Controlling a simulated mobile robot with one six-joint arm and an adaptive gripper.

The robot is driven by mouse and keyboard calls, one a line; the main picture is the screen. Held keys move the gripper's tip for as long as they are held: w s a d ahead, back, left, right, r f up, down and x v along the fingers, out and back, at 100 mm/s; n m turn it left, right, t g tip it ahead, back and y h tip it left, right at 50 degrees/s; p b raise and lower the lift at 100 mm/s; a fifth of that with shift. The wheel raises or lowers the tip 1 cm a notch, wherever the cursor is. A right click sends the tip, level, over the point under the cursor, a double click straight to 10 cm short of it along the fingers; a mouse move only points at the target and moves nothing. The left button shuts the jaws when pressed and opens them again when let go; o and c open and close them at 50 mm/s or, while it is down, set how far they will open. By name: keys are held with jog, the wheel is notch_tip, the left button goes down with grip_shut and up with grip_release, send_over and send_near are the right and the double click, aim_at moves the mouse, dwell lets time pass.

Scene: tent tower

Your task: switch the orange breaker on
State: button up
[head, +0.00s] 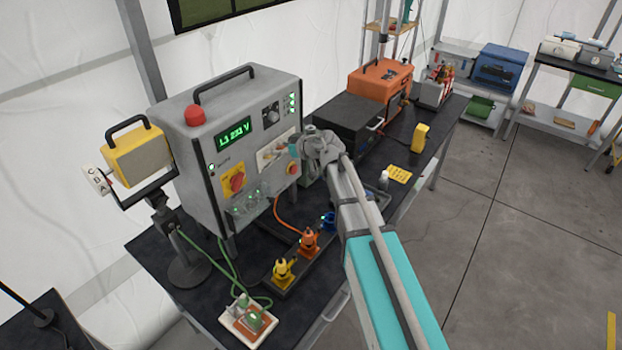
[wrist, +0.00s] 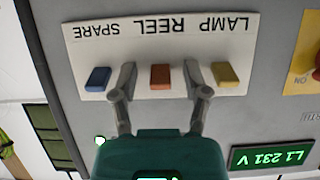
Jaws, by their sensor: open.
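The orange breaker (wrist: 160,77) is the middle of three rockers on a white label plate (wrist: 130,52), under the word REEL, which appears upside down in the wrist view. A blue breaker (wrist: 97,79) is left of it at SPARE, a yellow one (wrist: 224,74) right of it at LAMP. My gripper (wrist: 159,78) is open, one finger on each side of the orange breaker, between it and its neighbours. Whether the fingers touch the panel is unclear. In the head view, my gripper (head: 297,147) is at the grey cabinet's front (head: 205,150) and hides part of the plate.
The cabinet has a red-on-yellow rotary switch (head: 236,181), a green voltage display (head: 233,133) and a red button on top (head: 195,115). Below are a socket strip with yellow (head: 283,271), orange (head: 309,240) and blue plugs. A yellow lamp (head: 138,155) stands at left.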

jog(key=shift+f+t+y+b, duration=0.3)
jog(key=shift+y+b, duration=0.1)
jog(key=shift+b, duration=0.2)
jog(key=t+y+b, duration=0.2)
jog(key=y+b, duration=0.1)
jog(key=b, duration=0.4)
jog(key=f+t+y+b, duration=0.1)
jog(key=t+y+b, duration=0.1)
jog(key=b, duration=0.5)
jog(key=shift+f+t+y, duration=0.2)
jog(key=shift+t+y, duration=0.2)
jog(key=shift+y, duration=0.2)
jog(key=shift+a+t+y+b, duration=0.1)
jog(key=shift+t+y+b, duration=0.3)
jog(key=shift+b, duration=0.5)
jog(key=b+v, duration=0.4)
jog(key=v, duration=0.9)
jog(key=shift+s+d+b, duration=0.2)
jog(key=shift+d+b, duration=0.15)
jog(key=shift+b, duration=0.05)
